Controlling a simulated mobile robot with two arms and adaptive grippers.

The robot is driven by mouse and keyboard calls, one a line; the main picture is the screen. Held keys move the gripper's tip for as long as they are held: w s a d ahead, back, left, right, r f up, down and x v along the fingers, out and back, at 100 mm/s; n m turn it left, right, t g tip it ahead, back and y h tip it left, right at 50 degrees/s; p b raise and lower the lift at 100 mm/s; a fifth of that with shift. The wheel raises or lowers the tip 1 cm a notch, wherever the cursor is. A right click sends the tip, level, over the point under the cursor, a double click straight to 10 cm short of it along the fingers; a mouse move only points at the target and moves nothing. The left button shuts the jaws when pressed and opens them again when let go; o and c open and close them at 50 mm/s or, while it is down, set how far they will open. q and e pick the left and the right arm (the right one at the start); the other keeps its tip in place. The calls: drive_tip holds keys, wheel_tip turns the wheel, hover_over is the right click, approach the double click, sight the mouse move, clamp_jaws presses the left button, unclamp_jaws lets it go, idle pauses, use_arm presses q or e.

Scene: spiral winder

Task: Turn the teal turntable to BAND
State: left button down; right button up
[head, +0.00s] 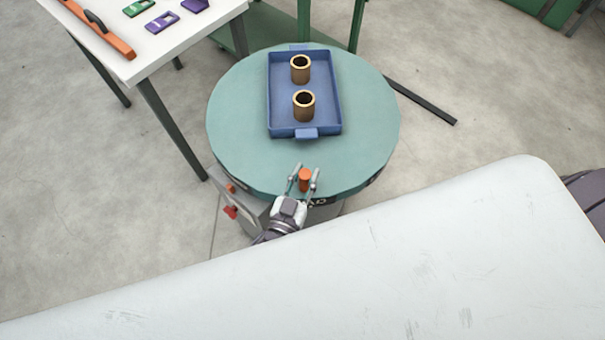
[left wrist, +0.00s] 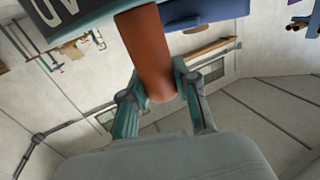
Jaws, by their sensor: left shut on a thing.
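The teal turntable (head: 235,135) is a round disc in the middle of the head view. A short orange post (head: 305,178) stands at its near edge and also shows large in the left wrist view (left wrist: 148,48). My left gripper (head: 304,181) is shut on this post, one finger on each side; its fingers also flank the post in the left wrist view (left wrist: 160,98). White lettering on the dark rim (head: 316,202) is partly hidden by the gripper; I cannot read the whole word. My right gripper is out of view.
A blue tray (head: 274,100) with two brown cylinders (head: 300,68) (head: 304,106) lies on the turntable. A grey box with a red knob (head: 230,211) sits below its near-left edge. A white table (head: 150,55) at upper left carries green and purple pieces and an orange bar.

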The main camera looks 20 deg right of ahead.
use_arm(q)
drive_tip(key=shift+s+d, duration=0.1)
drive_tip(key=shift+d, duration=0.1)
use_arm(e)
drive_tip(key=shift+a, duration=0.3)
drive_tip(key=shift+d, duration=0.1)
use_arm(q)
drive_tip(key=c, duration=1)
unclamp_jaws()
drive_tip(key=shift+d, duration=0.1)
drive_tip(key=shift+c, duration=0.2)
drive_tip(key=shift+o, duration=1)
drive_tip(key=shift+d, duration=0.1)
drive_tip(key=shift+s+a, duration=0.15)
drive_tip(key=shift+a, duration=0.1)
drive_tip(key=v, duration=1.1)
drive_tip(key=shift+s, duration=0.25)
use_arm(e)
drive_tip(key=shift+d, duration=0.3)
